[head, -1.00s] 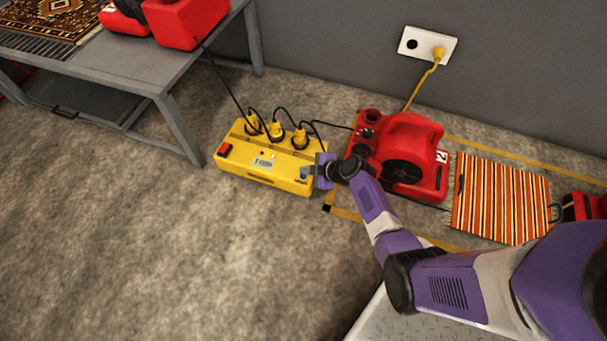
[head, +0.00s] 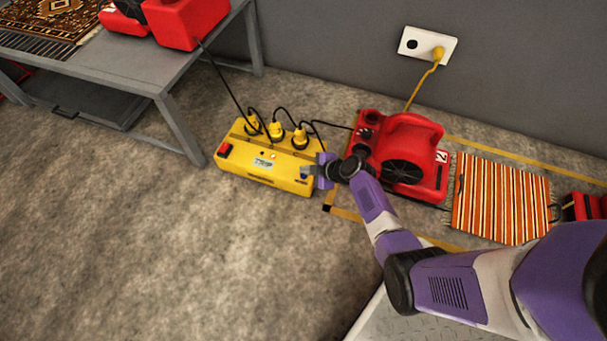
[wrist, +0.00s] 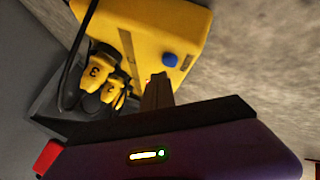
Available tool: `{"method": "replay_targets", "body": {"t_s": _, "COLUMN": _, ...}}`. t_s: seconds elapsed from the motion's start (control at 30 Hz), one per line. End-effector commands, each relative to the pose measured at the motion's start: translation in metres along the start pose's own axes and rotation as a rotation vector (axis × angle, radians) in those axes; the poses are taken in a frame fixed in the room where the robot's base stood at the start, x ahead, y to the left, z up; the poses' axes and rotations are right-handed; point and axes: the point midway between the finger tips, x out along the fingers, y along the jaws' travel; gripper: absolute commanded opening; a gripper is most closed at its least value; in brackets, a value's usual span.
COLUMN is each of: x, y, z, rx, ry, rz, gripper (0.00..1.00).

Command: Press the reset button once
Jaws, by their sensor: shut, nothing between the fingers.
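The yellow power box (head: 250,178) lies on the floor and also shows in the wrist view (wrist: 150,20). A round blue button (wrist: 170,60) is on its top near one end; I see no readable label on it. In the head view my gripper mostly covers the button. My gripper (head: 308,171) is shut and empty over the right end of the box. In the wrist view the fingertips (wrist: 157,80) appear just short of the blue button, with a small gap in the picture. I cannot tell their height above it.
Several yellow plugs (head: 275,131) with black cables stand along the box's back edge. A red switch (head: 225,150) and a small display (head: 263,163) are on its top. A red blower (head: 405,155) stands close to the right. The floor in front is clear.

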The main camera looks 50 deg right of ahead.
Motion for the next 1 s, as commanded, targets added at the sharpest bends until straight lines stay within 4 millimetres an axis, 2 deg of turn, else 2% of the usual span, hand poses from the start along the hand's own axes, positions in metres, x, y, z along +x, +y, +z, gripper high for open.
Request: {"method": "replay_targets", "body": {"t_s": 1.0, "x": 0.0059, "y": -0.0043, "z": 0.0043, "rx": 0.0, "ry": 0.0, "rz": 0.0, "gripper": 0.0}}
